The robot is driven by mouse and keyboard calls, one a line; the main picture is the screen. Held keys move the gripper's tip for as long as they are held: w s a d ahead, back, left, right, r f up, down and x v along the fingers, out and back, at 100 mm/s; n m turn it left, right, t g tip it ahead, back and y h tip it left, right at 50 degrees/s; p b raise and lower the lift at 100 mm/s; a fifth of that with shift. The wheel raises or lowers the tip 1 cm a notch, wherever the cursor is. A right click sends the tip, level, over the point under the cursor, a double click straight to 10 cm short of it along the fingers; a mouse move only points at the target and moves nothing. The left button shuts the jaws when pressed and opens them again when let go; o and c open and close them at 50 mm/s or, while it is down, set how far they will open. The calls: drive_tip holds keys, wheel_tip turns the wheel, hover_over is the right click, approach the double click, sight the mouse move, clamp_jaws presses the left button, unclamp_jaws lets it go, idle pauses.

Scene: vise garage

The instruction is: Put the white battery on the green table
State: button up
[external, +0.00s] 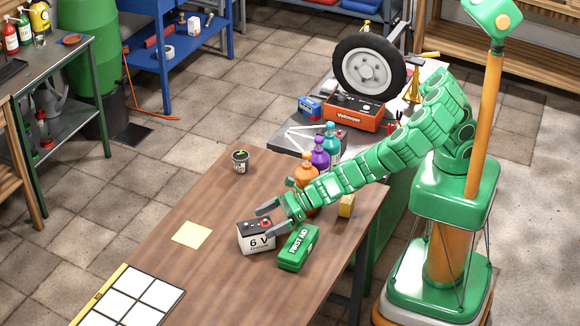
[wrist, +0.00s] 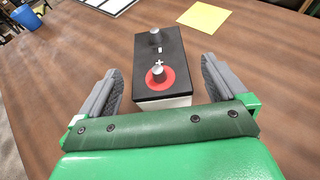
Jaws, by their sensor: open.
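The white battery (external: 256,243) has a black top and "6 V" on its side. It stands upright on the brown wooden table (external: 178,268). In the wrist view, the battery (wrist: 158,50) shows two round terminals, one ringed in red. My gripper (external: 267,220) is open at the battery's top. In the wrist view my gripper (wrist: 160,78) has one finger on each side of the battery, with gaps showing. A green-framed table (external: 62,70) with a grey-green top stands at the far left. A grey-topped bench with green sides (external: 398,192) stands behind the wooden table.
A green first aid box (external: 298,248) lies close right of the battery. An orange bottle (external: 305,172), a yellow block (external: 346,206) and a small can (external: 240,161) stand on the wooden table. A yellow note (external: 192,235) and a white grid (external: 130,300) lie left, with bare wood around them.

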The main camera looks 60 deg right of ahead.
sight(256, 234)
drive_tip(key=shift+x, duration=2.3)
drive_tip(key=shift+f, duration=0.1)
clamp_jaws()
